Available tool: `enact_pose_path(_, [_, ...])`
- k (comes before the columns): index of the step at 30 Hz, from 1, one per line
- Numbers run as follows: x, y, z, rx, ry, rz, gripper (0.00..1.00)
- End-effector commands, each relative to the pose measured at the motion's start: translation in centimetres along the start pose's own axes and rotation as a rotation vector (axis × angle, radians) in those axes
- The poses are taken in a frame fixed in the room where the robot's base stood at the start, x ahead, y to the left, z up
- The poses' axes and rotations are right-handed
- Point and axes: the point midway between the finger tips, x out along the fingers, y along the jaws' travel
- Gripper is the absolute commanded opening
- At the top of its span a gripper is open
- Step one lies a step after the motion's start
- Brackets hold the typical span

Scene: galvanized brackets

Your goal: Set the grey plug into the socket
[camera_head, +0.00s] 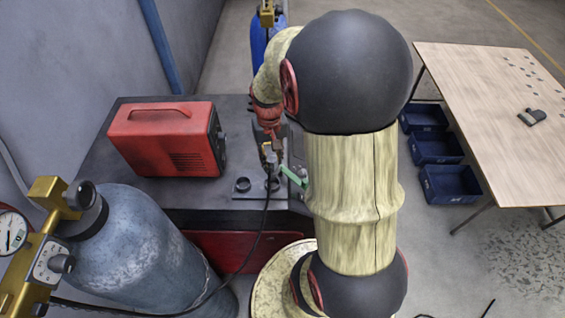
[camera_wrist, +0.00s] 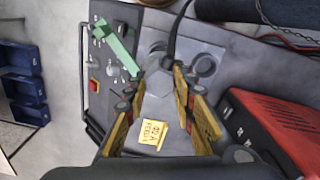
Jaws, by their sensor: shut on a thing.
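My gripper (camera_wrist: 158,78) is shut on the grey plug (camera_wrist: 156,100), which shows as a pale grey body between the yellow finger pads with a yellow tag (camera_wrist: 152,133) on it. A black cable (camera_wrist: 178,25) runs from the plug's far end. In the head view my gripper (camera_head: 270,160) points down over the right side of a small dark plate (camera_head: 256,194). A round socket ring (camera_head: 242,185) shows at the plate's left; another ring (camera_head: 273,185) lies under the gripper. A round fitting (camera_wrist: 205,65) shows beside the plug in the wrist view. I cannot tell whether the plug is seated.
A red welding machine (camera_head: 165,138) stands on the bench left of my gripper. A green lever (camera_head: 294,177) is close on the right. The cable (camera_head: 262,235) hangs over the bench front past a gas cylinder (camera_head: 140,245). Blue bins (camera_head: 437,148) stand beside a wooden table (camera_head: 480,100).

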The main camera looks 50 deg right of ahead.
Motion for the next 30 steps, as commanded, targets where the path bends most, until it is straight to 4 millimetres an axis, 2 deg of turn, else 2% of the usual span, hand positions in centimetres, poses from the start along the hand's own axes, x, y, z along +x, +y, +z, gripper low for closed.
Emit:
enact_pose_path(3, [0.0, 0.0, -0.6, 0.004, 0.000, 0.000, 0.00])
enact_pose_path(11, [0.9, 0.1, -0.6, 0.006, 0.000, 0.000, 0.00])
enact_pose_path(26, [4.4, 0.1, -0.5, 0.006, 0.000, 0.000, 0.00])
enact_pose_path(30, [4.2, 0.1, -0.6, 0.006, 0.001, 0.000, 0.00])
